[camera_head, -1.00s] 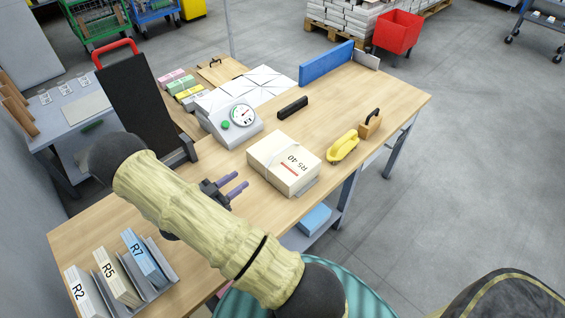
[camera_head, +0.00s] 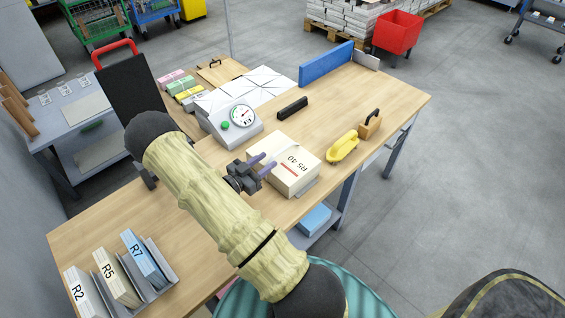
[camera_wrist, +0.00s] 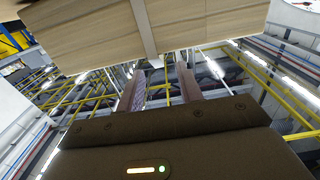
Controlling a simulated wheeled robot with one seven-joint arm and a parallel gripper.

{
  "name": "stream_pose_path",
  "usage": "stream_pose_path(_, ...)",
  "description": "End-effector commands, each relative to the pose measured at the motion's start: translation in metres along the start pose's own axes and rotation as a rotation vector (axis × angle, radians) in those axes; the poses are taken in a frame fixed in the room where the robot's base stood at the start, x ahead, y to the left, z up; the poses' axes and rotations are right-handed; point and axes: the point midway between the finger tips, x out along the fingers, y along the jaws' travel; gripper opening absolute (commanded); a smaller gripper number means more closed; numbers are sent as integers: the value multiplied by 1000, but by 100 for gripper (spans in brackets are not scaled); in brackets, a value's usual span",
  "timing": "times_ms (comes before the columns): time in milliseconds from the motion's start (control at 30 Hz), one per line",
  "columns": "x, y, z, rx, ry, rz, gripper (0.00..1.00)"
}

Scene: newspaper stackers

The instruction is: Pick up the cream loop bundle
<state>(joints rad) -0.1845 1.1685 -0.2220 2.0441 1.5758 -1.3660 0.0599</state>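The cream bundle (camera_head: 284,164) marked "R5 40" lies on the wooden worktable, with a pale band around it and a red line on its top. In the wrist view, a large pale layered block with a band, apparently this bundle (camera_wrist: 95,48), fills the top. My gripper (camera_head: 264,162) is at the bundle's left side, its two purple fingers apart and overlapping the bundle's edge in the picture. In the wrist view the fingers (camera_wrist: 162,78) are spread with nothing seen between them, close to the band. I cannot tell whether they touch the bundle.
A dial scale (camera_head: 236,122) stands behind the bundle, with a black bar (camera_head: 292,108) to its right. A yellow tool (camera_head: 343,147) and a wooden block with a black handle (camera_head: 370,124) are at the right. A rack (camera_head: 158,280) of R2, R5 and R7 cards stands front left.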

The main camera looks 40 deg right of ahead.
Motion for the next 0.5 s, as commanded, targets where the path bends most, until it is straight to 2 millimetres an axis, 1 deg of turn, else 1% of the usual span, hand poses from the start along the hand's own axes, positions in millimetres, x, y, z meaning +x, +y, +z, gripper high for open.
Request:
stream_pose_path(67, 1, 0, 0, 0, 0, 0, 36)
stream_pose_path(167, 8, 0, 0, 0, 1, 2, 36)
stream_pose_path(400, 44, 0, 0, 1, 1, 3, 36)
stream_pose_path(500, 55, 0, 0, 1, 1, 2, 36)
